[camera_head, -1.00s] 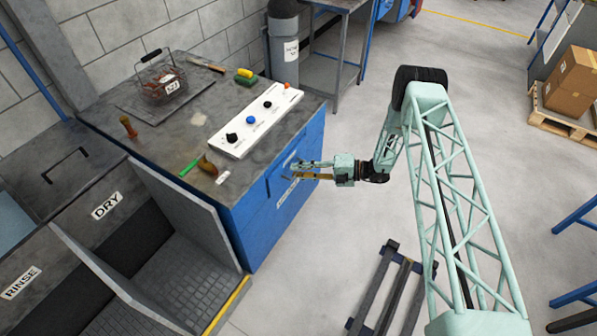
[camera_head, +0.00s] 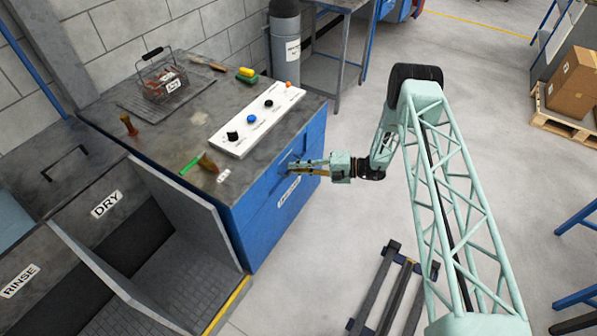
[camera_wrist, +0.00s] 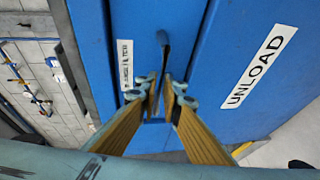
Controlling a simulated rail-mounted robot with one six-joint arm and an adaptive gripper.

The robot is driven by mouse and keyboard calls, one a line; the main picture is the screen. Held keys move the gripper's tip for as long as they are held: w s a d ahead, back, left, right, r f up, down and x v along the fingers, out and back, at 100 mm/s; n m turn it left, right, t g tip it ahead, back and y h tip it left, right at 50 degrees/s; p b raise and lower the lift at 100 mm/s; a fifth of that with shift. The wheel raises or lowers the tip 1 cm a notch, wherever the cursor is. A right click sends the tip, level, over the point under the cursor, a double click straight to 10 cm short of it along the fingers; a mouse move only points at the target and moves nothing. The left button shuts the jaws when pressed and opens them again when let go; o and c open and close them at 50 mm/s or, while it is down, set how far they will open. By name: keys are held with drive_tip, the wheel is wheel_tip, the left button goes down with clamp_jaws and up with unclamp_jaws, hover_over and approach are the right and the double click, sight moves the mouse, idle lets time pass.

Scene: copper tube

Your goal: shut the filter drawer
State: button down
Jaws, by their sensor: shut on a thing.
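The filter drawer (camera_wrist: 183,25) has a blue front, set in the blue cabinet below the worktop. It carries a small white label (camera_wrist: 126,65), partly readable as "filter", and a dark upright handle (camera_wrist: 163,48). In the wrist view my gripper (camera_wrist: 163,88) has its two yellow-sided fingers closed around the lower part of the handle. In the head view my gripper (camera_head: 293,169) reaches in from the right to the cabinet's front face. The fingers hide part of the drawer there, and I cannot tell how far it stands out.
A panel labelled "UNLOAD" (camera_wrist: 258,67) lies beside the drawer. On the worktop are a white control panel (camera_head: 257,120), a wire basket (camera_head: 165,82) and a brush (camera_head: 208,163). A low dark stand (camera_head: 392,291) is on the floor in front. The floor between is clear.

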drive_tip(key=shift+w+a, duration=0.15)
drive_tip(key=shift+w, duration=0.05)
drive_tip(key=c, duration=2.8)
unclamp_jaws()
drive_tip(key=shift+a, duration=0.15)
drive_tip(key=shift+d, duration=0.2)
drive_tip(key=shift+s+d+r, duration=0.25)
drive_tip(key=shift+d+r, duration=0.1)
drive_tip(key=shift+d, duration=1.55)
drive_tip(key=shift+s+d+r, duration=0.2)
drive_tip(key=shift+d+r, duration=0.2)
drive_tip(key=shift+d, duration=1.5)
drive_tip(key=shift+s+d+r, duration=0.25)
drive_tip(key=shift+d+r, duration=0.1)
drive_tip(key=shift+d, duration=1.55)
